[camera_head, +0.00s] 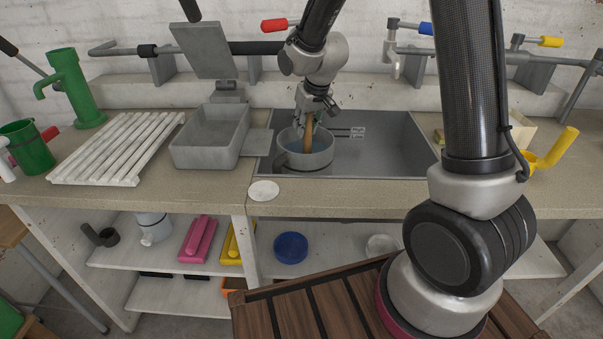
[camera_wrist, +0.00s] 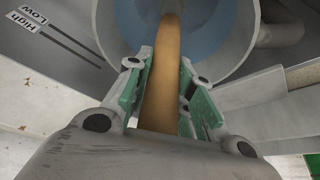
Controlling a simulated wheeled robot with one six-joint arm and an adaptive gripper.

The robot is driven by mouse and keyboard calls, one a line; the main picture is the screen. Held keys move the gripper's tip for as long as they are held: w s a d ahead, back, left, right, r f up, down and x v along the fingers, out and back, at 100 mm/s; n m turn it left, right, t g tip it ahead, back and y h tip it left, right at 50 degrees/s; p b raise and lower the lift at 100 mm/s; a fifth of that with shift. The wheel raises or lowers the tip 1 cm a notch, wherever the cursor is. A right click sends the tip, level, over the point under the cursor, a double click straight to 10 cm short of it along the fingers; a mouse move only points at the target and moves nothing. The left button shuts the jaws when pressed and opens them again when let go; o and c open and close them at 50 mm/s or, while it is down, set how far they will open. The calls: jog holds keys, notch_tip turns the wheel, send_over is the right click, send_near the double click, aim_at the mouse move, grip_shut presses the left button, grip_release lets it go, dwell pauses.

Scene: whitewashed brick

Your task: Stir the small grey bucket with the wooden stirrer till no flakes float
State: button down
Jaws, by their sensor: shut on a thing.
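In the wrist view the bucket (camera_wrist: 240,25) shows a grey rim and bluish liquid (camera_wrist: 205,30) inside. My gripper (camera_head: 312,113) is above the bucket and shut on the wooden stirrer (camera_head: 308,131). In the wrist view my gripper (camera_wrist: 165,90) has green-padded fingers on both sides of the stirrer (camera_wrist: 163,85), which reaches down into the liquid. I make out no flakes on the visible liquid; much of the surface is hidden.
An open grey box (camera_head: 210,150) and a white slatted rack (camera_head: 115,150) stand to the left. A white disc (camera_head: 264,190) lies on the front counter.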

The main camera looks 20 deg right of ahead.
jog(key=shift+w+a, duration=0.15)
jog(key=shift+w, duration=0.2)
notch_tip(320, 180, up, 20)
dwell(1.0)
dwell(0.8)
